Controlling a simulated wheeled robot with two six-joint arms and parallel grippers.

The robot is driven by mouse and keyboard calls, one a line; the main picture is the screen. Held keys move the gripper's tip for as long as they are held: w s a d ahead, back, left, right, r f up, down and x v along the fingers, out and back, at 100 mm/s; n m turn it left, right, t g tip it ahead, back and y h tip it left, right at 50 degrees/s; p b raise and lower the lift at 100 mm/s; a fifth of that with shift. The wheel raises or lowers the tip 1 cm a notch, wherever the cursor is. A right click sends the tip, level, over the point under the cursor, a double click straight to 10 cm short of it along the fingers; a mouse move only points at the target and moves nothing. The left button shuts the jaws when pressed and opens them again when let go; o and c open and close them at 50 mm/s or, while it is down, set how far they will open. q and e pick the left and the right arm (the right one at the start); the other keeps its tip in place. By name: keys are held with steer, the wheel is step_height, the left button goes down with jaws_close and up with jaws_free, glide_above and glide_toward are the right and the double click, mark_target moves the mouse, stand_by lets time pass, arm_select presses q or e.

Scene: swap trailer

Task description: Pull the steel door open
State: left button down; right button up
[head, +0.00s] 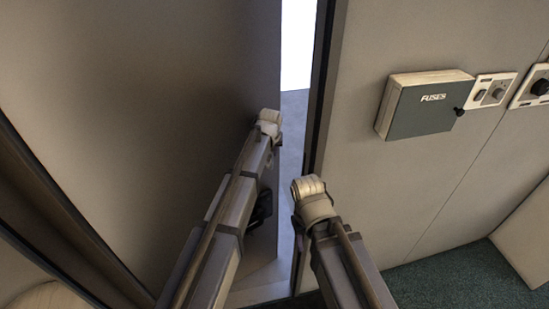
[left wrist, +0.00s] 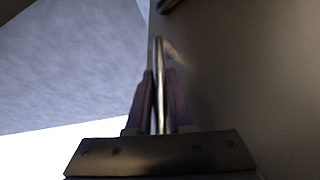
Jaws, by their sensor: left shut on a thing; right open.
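The steel door (head: 155,110) is a large flat grey panel on the left of the head view. It stands part open, with a bright gap between its right edge and the door frame (head: 322,100). In the left wrist view, the fingers of my left gripper (left wrist: 160,98) are shut around a thin metal bar handle (left wrist: 158,58) beside the door face (left wrist: 250,80). In the head view my left arm reaches along the door's edge and hides the handle. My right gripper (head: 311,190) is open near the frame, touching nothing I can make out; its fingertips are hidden.
Daylight and pale ground (head: 291,130) show through the gap. On the wall to the right are a fuse box (head: 420,112) and switch plates (head: 490,90). Green carpet (head: 460,275) at lower right is clear. A dark frame strip (head: 70,215) runs along the lower left.

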arm_select(q)
steer(key=shift+s, duration=0.1)
steer(key=c, duration=0.8)
jaws_free()
steer(key=shift+r, duration=0.15)
steer(key=p+v, duration=0.7)
steer(key=shift+s+r, duration=0.15)
steer(key=shift+r, duration=0.15)
